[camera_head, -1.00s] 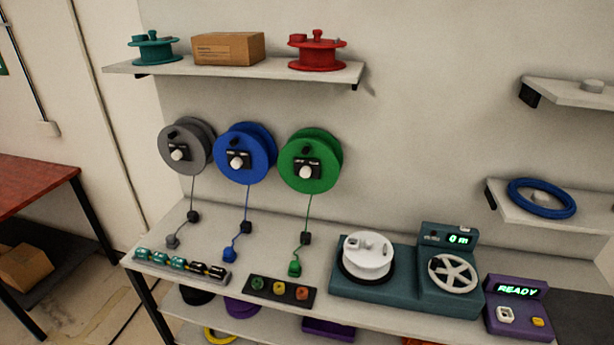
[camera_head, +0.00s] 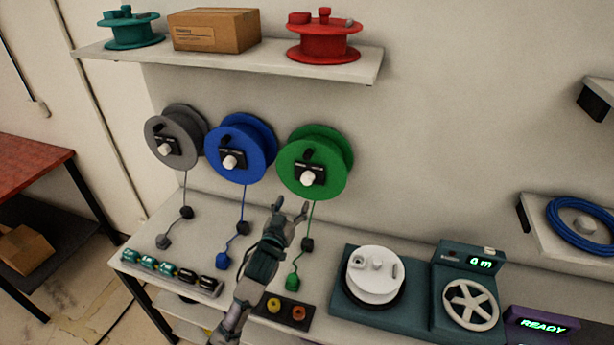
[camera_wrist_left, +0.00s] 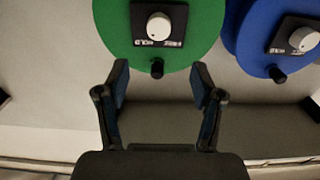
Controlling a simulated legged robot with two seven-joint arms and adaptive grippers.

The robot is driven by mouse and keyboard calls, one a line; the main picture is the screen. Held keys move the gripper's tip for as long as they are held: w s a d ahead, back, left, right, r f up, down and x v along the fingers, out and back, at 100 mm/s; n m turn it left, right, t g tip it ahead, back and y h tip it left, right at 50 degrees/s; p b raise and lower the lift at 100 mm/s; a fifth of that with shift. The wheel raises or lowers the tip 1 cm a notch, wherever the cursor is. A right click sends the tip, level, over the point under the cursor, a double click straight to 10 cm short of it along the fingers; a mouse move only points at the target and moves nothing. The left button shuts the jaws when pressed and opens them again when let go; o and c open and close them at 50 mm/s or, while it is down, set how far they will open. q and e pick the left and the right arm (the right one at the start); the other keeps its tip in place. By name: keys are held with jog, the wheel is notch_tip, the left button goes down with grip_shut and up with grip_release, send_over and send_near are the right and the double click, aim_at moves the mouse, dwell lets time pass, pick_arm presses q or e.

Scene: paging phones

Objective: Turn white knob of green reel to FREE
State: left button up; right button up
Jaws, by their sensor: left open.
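The green reel (camera_head: 322,148) is mounted on the wall, right of the blue reel. Its white knob (camera_head: 307,179) sits on a black plate near the middle of its face. My left gripper (camera_head: 291,208) is just below the green reel, open and empty, apart from the knob. In the left wrist view the green reel (camera_wrist_left: 112,40) is ahead, with the white knob (camera_wrist_left: 159,26) above and between my open fingers (camera_wrist_left: 160,85). My right gripper is not in view.
The blue reel (camera_head: 238,135) and grey reel (camera_head: 170,125) hang to the left. Cords with weights hang down to the bench. A teal machine (camera_head: 349,298) with a white spool (camera_head: 375,270) stands to the right. A shelf (camera_head: 230,60) with red and teal reels is above.

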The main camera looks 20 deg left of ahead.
aim_at(306, 181)
pick_arm(q)
jog(key=w, duration=1.4)
jog(key=shift+d+f, duration=0.25)
jog(key=shift+d, duration=0.1)
jog(key=shift+s, duration=0.1)
jog(key=c, duration=1.1)
jog(key=shift+c, duration=0.2)
